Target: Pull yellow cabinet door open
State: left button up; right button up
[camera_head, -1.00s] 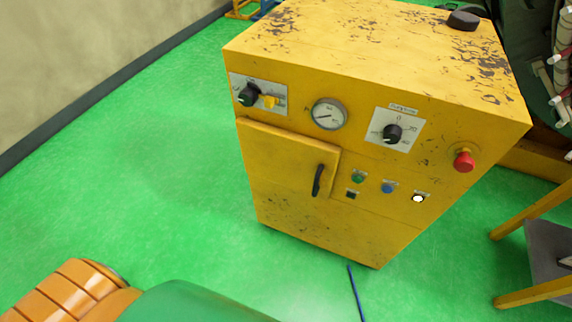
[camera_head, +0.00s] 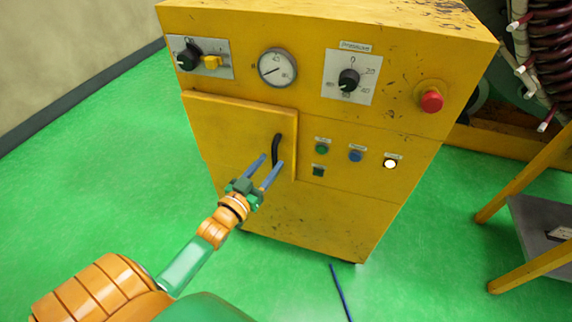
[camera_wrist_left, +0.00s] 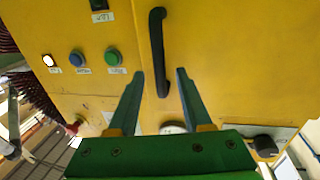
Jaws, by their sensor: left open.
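The yellow cabinet (camera_head: 330,215) stands on the green floor. Its door (camera_head: 230,130) is at the upper left of the front and looks shut. The door's black handle (camera_head: 276,150) is upright near the door's right edge; it also shows in the left wrist view (camera_wrist_left: 158,50). My left gripper (camera_head: 268,163) is open in front of the handle. In the left wrist view my left gripper (camera_wrist_left: 158,74) has its two blue fingers on either side of the handle's lower end. I cannot tell whether they touch it. My right gripper is not in view.
Above the door are a switch panel (camera_head: 200,57), a gauge (camera_head: 277,67) and a pressure dial (camera_head: 349,78). A red button (camera_head: 431,101) and several small buttons are to the right. A yellow-legged stand (camera_head: 530,215) is further right. The floor at the left is clear.

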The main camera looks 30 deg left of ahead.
aim_at(273, 160)
pick_arm(q)
jog(key=w, duration=0.3)
jog(key=shift+w, duration=0.25)
jog(key=shift+a, duration=0.1)
grip_shut()
jog(key=shift+f, duration=0.1)
dwell(1.0)
